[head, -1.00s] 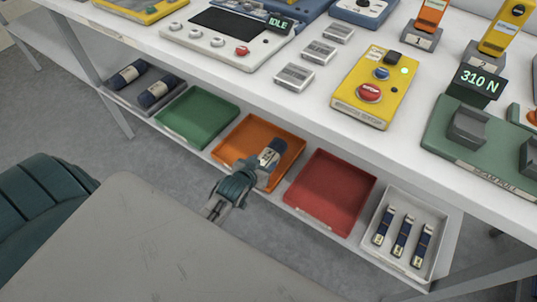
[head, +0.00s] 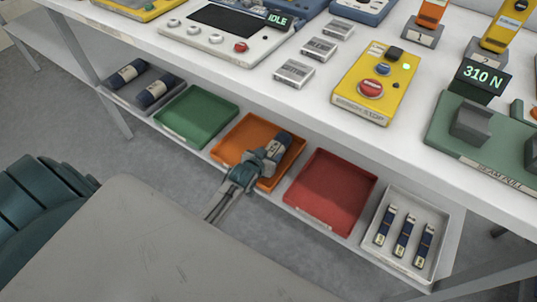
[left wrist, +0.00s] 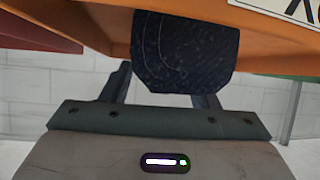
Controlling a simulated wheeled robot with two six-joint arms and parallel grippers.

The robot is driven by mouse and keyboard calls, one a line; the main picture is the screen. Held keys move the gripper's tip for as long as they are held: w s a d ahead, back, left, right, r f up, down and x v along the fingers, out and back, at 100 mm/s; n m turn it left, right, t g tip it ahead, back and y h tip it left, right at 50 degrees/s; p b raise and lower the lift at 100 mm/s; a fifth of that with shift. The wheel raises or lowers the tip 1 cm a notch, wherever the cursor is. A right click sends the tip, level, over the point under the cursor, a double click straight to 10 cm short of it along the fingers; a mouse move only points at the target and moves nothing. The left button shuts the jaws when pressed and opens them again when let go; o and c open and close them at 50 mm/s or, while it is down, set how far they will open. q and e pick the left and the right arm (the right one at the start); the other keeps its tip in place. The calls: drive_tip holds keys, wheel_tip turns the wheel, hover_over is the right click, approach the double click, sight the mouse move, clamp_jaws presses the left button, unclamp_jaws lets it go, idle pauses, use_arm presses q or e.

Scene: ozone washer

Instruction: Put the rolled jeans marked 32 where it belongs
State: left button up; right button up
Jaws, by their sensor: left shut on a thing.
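My left gripper (head: 266,156) reaches over the front edge of the orange tray (head: 229,147) on the lower shelf. It is shut on a dark blue rolled jeans (head: 284,140) with a pale band. The roll is at the orange tray, over or in its right part; I cannot tell whether it touches the floor. The number on the band is too small to read. In the left wrist view the dark denim roll (left wrist: 185,50) sits between the fingers, against the orange tray (left wrist: 270,35). My right gripper is not in view.
A green tray (head: 195,118) and a red tray (head: 330,190) flank the orange one; both look empty. A grey tray (head: 122,98) at left holds two rolls. The white tabletop (head: 300,95) overhangs the shelf.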

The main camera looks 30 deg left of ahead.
use_arm(q)
drive_tip(key=o, duration=1.3)
drive_tip(key=shift+o, duration=0.2)
drive_tip(key=shift+f, duration=0.1)
drive_tip(key=s+d+r+g, duration=0.1)
drive_tip(key=s+r, duration=0.3)
drive_tip(key=s, duration=0.5)
drive_tip(key=s+d+r+m+g+p, duration=0.1)
drive_tip(key=s+d+r+g, duration=0.1)
drive_tip(key=s, duration=0.8)
drive_tip(key=s+d+r+m+g+p, duration=0.1)
drive_tip(key=s+r+g, duration=0.3)
drive_tip(key=s, duration=0.6)
wheel_tip(320, 180, up, 3)
drive_tip(key=shift+s+d+f+h, duration=0.15)
drive_tip(key=shift+s+f+h, duration=0.05)
drive_tip(key=shift+s+h, duration=0.1)
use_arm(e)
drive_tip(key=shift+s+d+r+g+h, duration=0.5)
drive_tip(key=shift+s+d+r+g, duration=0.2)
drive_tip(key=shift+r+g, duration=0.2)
